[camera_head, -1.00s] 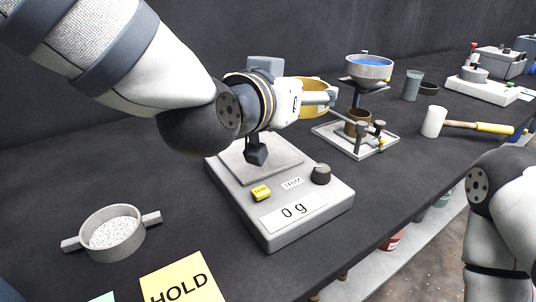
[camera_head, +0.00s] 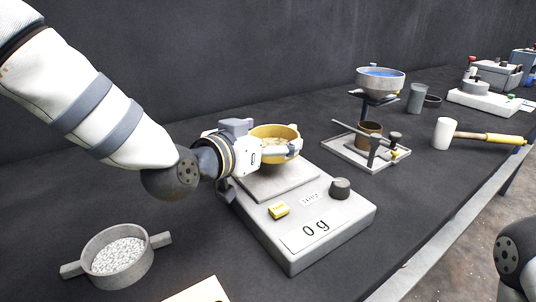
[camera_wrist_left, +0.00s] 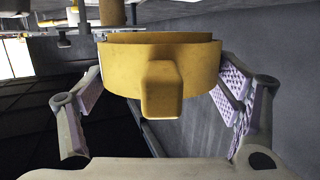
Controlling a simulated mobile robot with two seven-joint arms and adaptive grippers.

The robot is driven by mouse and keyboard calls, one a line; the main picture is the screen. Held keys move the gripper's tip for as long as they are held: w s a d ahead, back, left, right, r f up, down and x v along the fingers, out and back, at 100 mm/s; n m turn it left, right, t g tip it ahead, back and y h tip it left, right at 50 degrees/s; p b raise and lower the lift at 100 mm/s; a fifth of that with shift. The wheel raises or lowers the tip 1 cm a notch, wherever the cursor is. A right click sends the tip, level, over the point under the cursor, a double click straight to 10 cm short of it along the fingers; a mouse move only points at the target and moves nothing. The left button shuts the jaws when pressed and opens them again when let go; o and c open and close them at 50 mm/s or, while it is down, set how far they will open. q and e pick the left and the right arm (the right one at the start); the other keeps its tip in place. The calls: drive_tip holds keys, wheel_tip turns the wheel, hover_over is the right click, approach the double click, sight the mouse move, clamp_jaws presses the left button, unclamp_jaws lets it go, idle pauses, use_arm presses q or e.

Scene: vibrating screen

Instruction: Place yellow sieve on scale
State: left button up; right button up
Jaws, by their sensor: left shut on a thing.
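The yellow sieve (camera_head: 274,132) is a round pan with pale grains inside. My left gripper (camera_head: 284,151) is shut on it, with a finger along its near side. In the left wrist view, the sieve (camera_wrist_left: 200,62) and its block handle (camera_wrist_left: 161,92) sit between the two fingers. The sieve appears over the far part of the scale's plate (camera_head: 285,184). The grey scale (camera_head: 345,226) shows 0 g, and I cannot tell the gap beneath the sieve. My right gripper is out of view; only part of that arm shows at the right edge.
A grey sieve with white grains (camera_head: 152,262) stands at the front left. Right of the scale are a stand (camera_head: 340,150) with a brown cup, a blue-filled bowl (camera_head: 380,89) and a mallet (camera_head: 446,133).

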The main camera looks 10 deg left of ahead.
use_arm(q)
drive_tip(key=f, duration=0.2)
drive_tip(key=a+f, duration=0.1)
drive_tip(key=f, duration=0.1)
drive_tip(key=shift+w+b, duration=0.2)
drive_tip(key=shift+b, duration=0.15)
drive_tip(key=shift+d+r, duration=0.1)
drive_tip(key=shift+r, duration=0.05)
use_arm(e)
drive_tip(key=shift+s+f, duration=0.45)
use_arm(q)
drive_tip(key=o, duration=1.2)
